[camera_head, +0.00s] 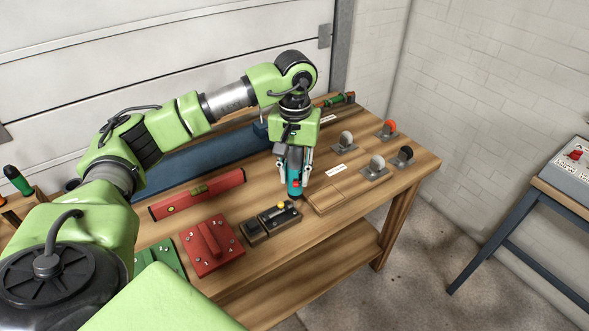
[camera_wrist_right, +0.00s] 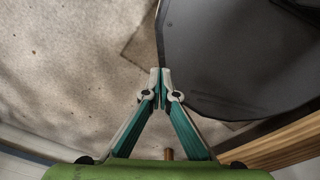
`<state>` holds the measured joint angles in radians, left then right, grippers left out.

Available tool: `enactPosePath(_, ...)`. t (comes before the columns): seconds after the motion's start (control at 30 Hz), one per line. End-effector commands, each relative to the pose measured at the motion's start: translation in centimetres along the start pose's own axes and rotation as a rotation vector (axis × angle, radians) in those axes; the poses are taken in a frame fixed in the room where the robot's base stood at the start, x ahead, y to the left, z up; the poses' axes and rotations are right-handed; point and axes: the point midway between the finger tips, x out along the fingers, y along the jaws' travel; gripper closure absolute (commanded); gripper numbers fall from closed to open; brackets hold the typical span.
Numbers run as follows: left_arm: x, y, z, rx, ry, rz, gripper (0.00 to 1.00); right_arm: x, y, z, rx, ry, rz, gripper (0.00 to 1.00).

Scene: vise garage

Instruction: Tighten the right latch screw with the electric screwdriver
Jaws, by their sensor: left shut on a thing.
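My left gripper (camera_head: 303,160) points down over the right half of the workbench, shut on a teal and dark electric screwdriver (camera_head: 295,180) with a red spot on its front. The screwdriver looks upright, its lower end close to the bench top just behind a dark block with a yellow knob (camera_head: 281,206). Whether its tip touches anything is hidden. I cannot make out the right latch screw. My right gripper (camera_wrist_right: 161,75) shows only in the right wrist view, its fingertips together with nothing visible between them, above the concrete floor.
On the wooden bench (camera_head: 330,226) lie a red level (camera_head: 198,193), a red plate with a handle (camera_head: 211,245) and a green plate (camera_head: 158,257). Several knobs on grey bases, one of them orange (camera_head: 389,127), stand at the right. A control panel (camera_head: 575,165) is far right.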

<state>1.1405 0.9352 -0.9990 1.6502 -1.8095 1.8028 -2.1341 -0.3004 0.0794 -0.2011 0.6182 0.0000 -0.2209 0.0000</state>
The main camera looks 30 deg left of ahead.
Motion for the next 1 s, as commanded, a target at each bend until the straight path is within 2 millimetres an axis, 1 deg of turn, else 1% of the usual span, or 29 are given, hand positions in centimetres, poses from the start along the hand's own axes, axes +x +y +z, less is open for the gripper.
enactPosePath(0.03, 0.4, 0.0, 0.0, 0.0, 0.002, 0.001, 0.96, 0.4, 0.3, -0.1, 0.001, 0.002, 0.004, 1.0)
enactPosePath(0.1, 0.6, 0.0, -0.1, -0.001, 0.002, 0.001, 0.96, 0.5, 0.6, -0.2, 0.002, 0.004, 0.007, 1.0)
enactPosePath(0.47, 0.7, 0.0, -0.1, -0.001, 0.002, 0.001, 0.96, 0.5, 0.6, -0.2, 0.002, 0.005, 0.007, 1.0)
enactPosePath(0.73, 1.6, 0.0, 0.0, -0.001, 0.002, 0.002, 0.96, 1.4, 0.1, -0.2, 0.0, 0.005, 0.002, 1.0)
enactPosePath(1.0, 1.5, 0.0, 0.0, -0.001, 0.002, 0.002, 0.96, 1.3, -0.5, -0.2, 0.001, 0.005, -0.005, 1.0)
